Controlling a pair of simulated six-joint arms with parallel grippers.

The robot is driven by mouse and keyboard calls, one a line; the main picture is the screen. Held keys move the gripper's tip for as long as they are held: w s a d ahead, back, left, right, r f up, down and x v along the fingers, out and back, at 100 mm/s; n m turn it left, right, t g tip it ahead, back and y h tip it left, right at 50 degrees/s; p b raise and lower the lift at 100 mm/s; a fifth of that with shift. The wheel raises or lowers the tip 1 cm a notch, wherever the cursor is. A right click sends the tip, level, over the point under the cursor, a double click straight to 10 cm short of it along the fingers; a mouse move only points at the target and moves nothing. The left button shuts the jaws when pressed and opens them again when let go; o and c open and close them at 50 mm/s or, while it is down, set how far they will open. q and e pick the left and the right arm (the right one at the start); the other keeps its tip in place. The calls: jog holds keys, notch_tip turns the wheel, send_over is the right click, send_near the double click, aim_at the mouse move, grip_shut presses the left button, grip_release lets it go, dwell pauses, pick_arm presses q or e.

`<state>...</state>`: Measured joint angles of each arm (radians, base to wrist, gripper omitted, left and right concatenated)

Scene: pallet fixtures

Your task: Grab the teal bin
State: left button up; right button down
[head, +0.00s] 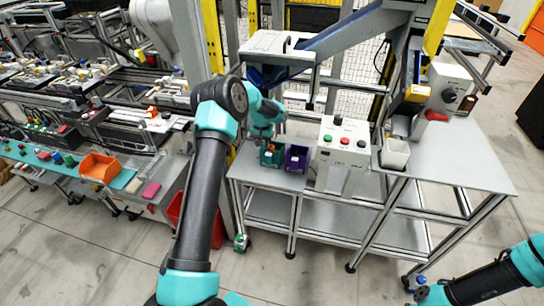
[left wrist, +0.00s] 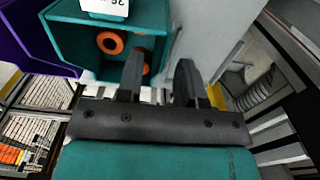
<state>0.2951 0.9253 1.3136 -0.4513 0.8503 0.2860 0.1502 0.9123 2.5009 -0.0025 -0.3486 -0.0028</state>
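The teal bin (head: 270,157) stands on the grey table in the head view, just left of a purple bin. In the left wrist view the teal bin (left wrist: 72,42) fills the upper left, with orange ring-shaped parts inside and a white label at its top. My left gripper (left wrist: 160,72) is open at the bin; its left finger shows in front of the bin's interior and its right finger lies beyond the bin's right wall. I cannot tell whether either finger touches it. In the head view my left gripper (head: 264,136) is just above the bin, partly hiding it.
The purple bin (head: 297,158) is close beside the teal one; it also shows in the left wrist view (left wrist: 22,38). A white button box (head: 342,142) and a white container (head: 395,153) stand further right. The table's right part (head: 460,165) is clear.

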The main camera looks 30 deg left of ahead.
aim_at(263, 148)
pick_arm(q)
notch_tip(263, 148, down, 3)
jog(key=shift+f, duration=0.15)
dwell(0.4)
grip_shut()
